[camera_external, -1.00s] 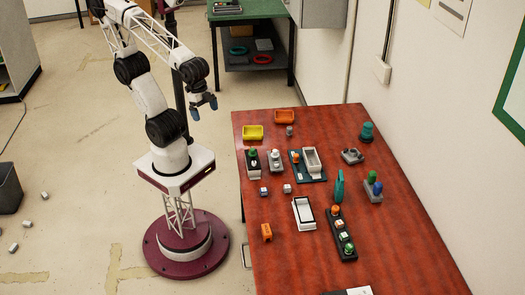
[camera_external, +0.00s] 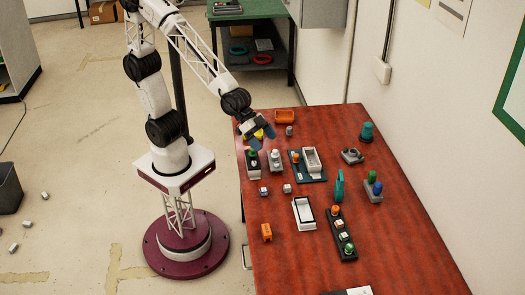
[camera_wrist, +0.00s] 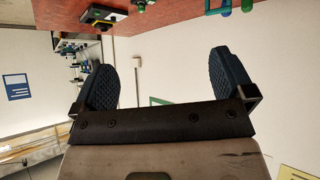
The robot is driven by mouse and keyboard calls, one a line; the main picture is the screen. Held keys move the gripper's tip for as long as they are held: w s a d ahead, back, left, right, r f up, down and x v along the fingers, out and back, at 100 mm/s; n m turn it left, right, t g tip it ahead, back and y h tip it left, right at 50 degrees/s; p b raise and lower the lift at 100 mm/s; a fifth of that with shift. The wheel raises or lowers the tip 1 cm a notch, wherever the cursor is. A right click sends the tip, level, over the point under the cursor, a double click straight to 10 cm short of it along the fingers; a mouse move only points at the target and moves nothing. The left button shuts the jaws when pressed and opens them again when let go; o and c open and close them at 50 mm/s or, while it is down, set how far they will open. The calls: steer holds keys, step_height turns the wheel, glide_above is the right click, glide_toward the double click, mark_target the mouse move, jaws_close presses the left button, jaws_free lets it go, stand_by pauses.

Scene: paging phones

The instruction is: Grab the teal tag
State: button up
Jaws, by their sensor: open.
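A slim teal upright piece (camera_external: 339,186), which looks like the teal tag, stands near the middle of the red-brown table. A second teal thing, a rounded knob-like piece (camera_external: 367,131), stands at the far right of the table; its exact kind is too small to tell. My gripper (camera_external: 258,141) is above the table's far left part, well to the left of both teal pieces. In the wrist view its two blue-grey fingers (camera_wrist: 165,76) are wide apart with nothing between them. I cannot pick out the teal tag surely in the wrist view.
The gripper partly hides a yellow tray (camera_external: 266,131). An orange tray (camera_external: 285,116), a dark board with a white tray (camera_external: 312,160), a black strip with buttons (camera_external: 342,235) and a white box (camera_external: 303,213) stand around. The table's front right is mostly clear.

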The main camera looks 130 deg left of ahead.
steer(key=w+a+f+n+t+y, duration=0.1)
steer(key=w+a+f+t+y, duration=0.15)
steer(key=w, duration=0.45)
steer(key=w+a+f+n+t+y, duration=0.1)
steer(key=w+a+f, duration=0.15)
steer(key=w, duration=0.45)
steer(key=n+t+y, duration=0.1)
steer(key=n+y, duration=0.2)
steer(key=y, duration=0.3)
glide_toward(340, 175)
steer(key=x, duration=0.4)
steer(key=shift+w+a+f+t+y, duration=0.25)
steer(key=shift+w+f+y, duration=0.1)
steer(key=shift+y, duration=0.2)
steer(key=shift+x, duration=1.2)
steer(key=shift+w, duration=0.15)
steer(key=shift+x, duration=2.45)
